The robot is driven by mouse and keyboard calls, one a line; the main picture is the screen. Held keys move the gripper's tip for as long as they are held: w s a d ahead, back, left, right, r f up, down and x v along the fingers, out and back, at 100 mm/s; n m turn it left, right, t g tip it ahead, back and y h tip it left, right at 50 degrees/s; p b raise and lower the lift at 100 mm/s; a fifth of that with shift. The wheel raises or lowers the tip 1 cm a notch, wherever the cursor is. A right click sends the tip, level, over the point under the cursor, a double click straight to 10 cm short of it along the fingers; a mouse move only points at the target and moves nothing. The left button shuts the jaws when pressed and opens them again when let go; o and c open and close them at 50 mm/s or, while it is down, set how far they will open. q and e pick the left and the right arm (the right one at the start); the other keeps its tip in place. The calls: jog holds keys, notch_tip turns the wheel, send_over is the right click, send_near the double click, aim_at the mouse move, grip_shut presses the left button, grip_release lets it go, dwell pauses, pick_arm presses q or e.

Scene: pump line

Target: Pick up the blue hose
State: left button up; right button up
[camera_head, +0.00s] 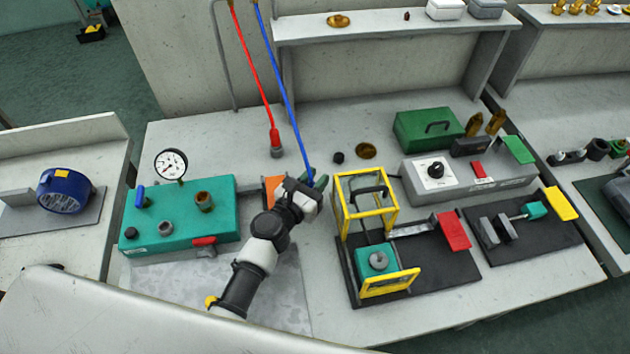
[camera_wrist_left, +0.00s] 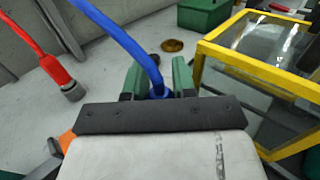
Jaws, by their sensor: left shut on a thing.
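The blue hose (camera_head: 283,85) hangs from above, beside a red hose, and runs down to my left gripper (camera_head: 314,184) over the bench. In the left wrist view the blue hose (camera_wrist_left: 125,42) comes in from the top left and ends between the green fingers of my left gripper (camera_wrist_left: 158,85). The fingers are shut on its lower end. The tip of the hose is hidden by the gripper body. My right gripper is in neither view.
The red hose (camera_head: 254,75) hangs left of the blue one. A yellow-framed guard (camera_head: 366,202) stands close to the right of my left gripper. A teal block with a gauge (camera_head: 180,215) is at left. A grey control box (camera_head: 468,178) and a green toolbox (camera_head: 428,128) stand at right.

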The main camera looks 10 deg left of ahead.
pick_arm(q)
notch_tip(320, 180, up, 22)
jog(key=p, duration=1.7)
